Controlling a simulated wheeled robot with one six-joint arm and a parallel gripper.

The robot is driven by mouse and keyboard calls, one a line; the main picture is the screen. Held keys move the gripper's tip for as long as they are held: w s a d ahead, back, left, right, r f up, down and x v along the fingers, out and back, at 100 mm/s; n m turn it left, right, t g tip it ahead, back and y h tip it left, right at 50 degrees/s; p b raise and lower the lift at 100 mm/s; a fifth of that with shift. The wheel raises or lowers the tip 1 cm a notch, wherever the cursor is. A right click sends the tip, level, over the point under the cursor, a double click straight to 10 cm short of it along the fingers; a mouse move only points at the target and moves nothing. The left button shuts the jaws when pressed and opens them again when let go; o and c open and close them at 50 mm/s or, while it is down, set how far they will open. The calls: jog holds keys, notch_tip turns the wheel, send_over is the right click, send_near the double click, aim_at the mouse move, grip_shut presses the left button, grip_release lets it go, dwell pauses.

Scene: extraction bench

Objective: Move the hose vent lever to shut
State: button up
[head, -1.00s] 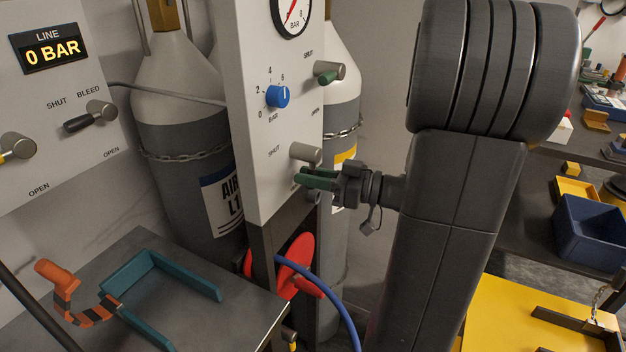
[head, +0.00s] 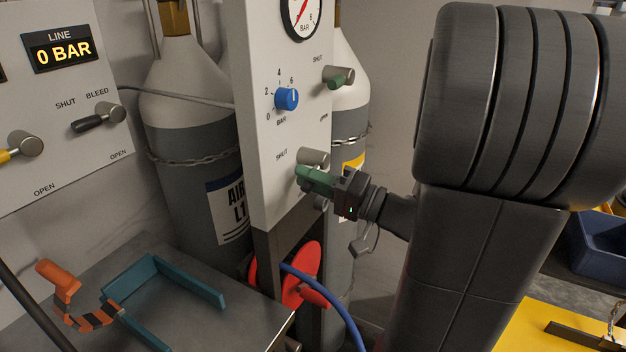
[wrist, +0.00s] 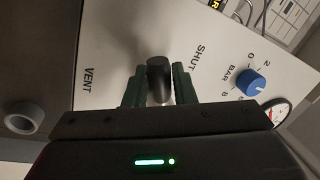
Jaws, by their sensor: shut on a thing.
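The hose vent lever sits low on the white panel (head: 262,170), below the blue dial. Its grey hub (head: 313,157) shows in the head view, but its handle is mostly hidden by my fingers there. In the wrist view the dark handle (wrist: 158,80) stands between my two green fingers, with VENT printed to the left and SHUT to the right. My gripper (head: 315,181) is shut on this handle; its fingers also show in the wrist view (wrist: 158,92).
A blue BAR dial (head: 287,99) and a green-handled lever (head: 340,77) are higher on the panel. A red wheel (head: 298,275) and blue hose (head: 335,300) lie below. A teal bracket (head: 185,283) and an orange-handled item (head: 60,280) rest on the bench at left.

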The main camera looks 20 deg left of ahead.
jog(key=m, duration=0.1)
jog(key=r+m+p, duration=0.1)
jog(key=m+t, duration=0.1)
jog(key=m, duration=0.1)
jog(key=shift+s+r, duration=0.2)
jog(key=shift+r, duration=0.05)
jog(key=shift+r+m+t+p, duration=0.2)
jog(key=shift+m+p, duration=0.2)
jog(key=shift+m, duration=0.2)
jog(key=shift+r+m+t+p, duration=0.2)
jog(key=shift+m+p, duration=0.15)
jog(key=shift+m, duration=0.25)
jog(key=o, duration=0.9)
jog(key=d+f, duration=0.1)
jog(key=d, duration=0.3)
jog(key=d+f+b, duration=0.1)
jog(key=d, duration=0.4)
jog(key=s+d, duration=0.1)
jog(key=d, duration=0.3)
jog(key=shift+d+f+b, duration=0.25)
jog(key=shift+f+b, duration=0.1)
jog(key=shift+f, duration=0.05)
